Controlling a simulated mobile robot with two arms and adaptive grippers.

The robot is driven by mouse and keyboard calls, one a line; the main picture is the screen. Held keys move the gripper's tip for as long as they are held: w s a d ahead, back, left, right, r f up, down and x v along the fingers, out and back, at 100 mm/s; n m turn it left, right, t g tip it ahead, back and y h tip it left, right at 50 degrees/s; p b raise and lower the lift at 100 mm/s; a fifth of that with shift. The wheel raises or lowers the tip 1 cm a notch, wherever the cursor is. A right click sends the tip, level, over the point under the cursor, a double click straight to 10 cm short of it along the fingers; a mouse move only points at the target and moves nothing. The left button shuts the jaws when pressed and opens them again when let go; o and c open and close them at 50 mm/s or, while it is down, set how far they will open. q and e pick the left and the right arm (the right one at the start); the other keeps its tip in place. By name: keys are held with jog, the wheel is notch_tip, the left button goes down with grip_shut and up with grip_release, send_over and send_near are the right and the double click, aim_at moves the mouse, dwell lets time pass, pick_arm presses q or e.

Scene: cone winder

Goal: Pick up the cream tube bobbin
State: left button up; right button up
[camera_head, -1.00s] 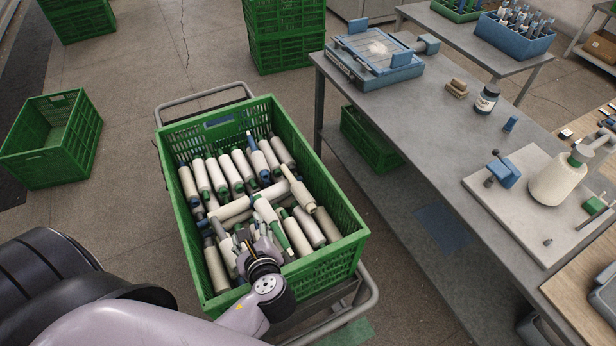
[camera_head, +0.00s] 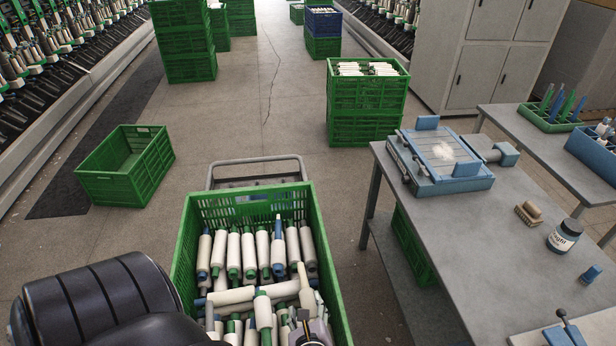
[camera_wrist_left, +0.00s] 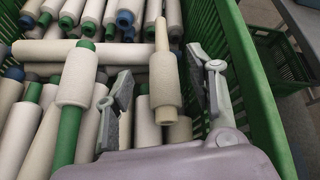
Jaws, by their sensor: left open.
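The cream tube bobbin (camera_wrist_left: 164,70) has a bare cream tube end and pale yarn. It lies on top of other bobbins near the right wall of the green crate (camera_head: 337,268). It also shows in the head view (camera_head: 305,293), just beyond my left gripper (camera_head: 305,322). In the left wrist view my left gripper (camera_wrist_left: 163,97) is open, with one finger on each side of the bobbin. I see no clear contact between fingers and bobbin. The gripper's lower part is cut off in the head view. My right gripper is not in view.
A green-tubed bobbin (camera_wrist_left: 72,95) lies close left of the left finger. Several bobbins with green or blue tube ends fill the crate. A grey table (camera_head: 455,240) stands to the right, with a blue device (camera_head: 440,160). An empty green crate (camera_head: 125,168) sits on the floor.

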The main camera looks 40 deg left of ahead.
aim_at(306, 297)
pick_arm(q)
jog(key=shift+w+a+f, duration=0.1)
jog(key=shift+w+f, duration=0.1)
jog(key=shift+f, duration=0.35)
jog(key=shift+w+f, duration=0.2)
jog(key=shift+f, duration=0.35)
jog(key=shift+x, duration=1)
jog(key=p+x, duration=0.1)
jog(key=x, duration=0.3)
jog(key=shift+w+a+f, duration=0.25)
jog(key=shift+w+a, duration=0.1)
jog(key=shift+a, duration=0.05)
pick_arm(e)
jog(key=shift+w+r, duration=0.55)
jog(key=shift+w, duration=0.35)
pick_arm(q)
jog(key=shift+c, duration=0.5)
jog(key=c, duration=0.8)
jog(key=shift+c, duration=0.4)
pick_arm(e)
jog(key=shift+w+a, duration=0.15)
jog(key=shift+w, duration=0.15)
pick_arm(q)
jog(key=shift+r, duration=0.1)
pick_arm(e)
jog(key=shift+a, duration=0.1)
